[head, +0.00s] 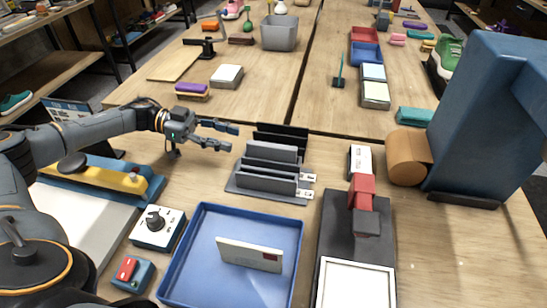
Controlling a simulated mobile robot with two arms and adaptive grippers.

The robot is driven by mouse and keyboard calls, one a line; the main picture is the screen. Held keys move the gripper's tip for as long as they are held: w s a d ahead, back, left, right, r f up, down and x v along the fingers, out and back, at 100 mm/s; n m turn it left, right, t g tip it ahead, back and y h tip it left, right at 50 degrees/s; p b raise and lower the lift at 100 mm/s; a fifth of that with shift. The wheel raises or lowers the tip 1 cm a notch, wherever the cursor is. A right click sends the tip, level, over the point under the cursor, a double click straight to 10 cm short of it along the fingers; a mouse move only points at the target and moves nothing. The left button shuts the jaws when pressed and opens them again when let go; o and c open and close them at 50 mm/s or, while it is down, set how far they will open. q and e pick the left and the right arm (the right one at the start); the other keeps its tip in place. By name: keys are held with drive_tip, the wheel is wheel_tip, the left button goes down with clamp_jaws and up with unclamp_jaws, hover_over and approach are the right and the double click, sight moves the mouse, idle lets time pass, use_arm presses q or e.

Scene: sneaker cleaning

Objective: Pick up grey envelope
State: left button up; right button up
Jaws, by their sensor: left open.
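A pale grey, off-white envelope (243,252) with a small dark red mark at its right end is in the blue tray (300,222) at the bottom centre. It looks propped on its long edge. My left gripper (231,138) is open and empty, with its fingers pointing right. It is above the table, behind the tray and just left of the dark grey slotted rack (262,179). It is well apart from the envelope. My right gripper is not in view.
A dial box (157,228) and a red-switch box (131,272) stand left of the tray. A dark stand with a red block (361,190) is to its right. A large blue machine (485,120) with a brown roller (408,157) stands at the right.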

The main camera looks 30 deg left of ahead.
sight(265, 144)
use_arm(q)
drive_tip(key=x, duration=0.6)
drive_tip(key=shift+s+r+p, duration=0.1)
drive_tip(key=shift+r+p, duration=0.15)
drive_tip(key=shift+p, duration=0.15)
drive_tip(key=x, duration=0.2)
drive_tip(key=p+x, duration=0.1)
drive_tip(key=x, duration=0.1)
drive_tip(key=shift+w+d+r, duration=0.15)
drive_tip(key=shift+w+d, duration=0.15)
drive_tip(key=shift+d, duration=0.05)
drive_tip(key=shift+w+d, duration=0.15)
drive_tip(key=shift+d, duration=0.3)
clamp_jaws()
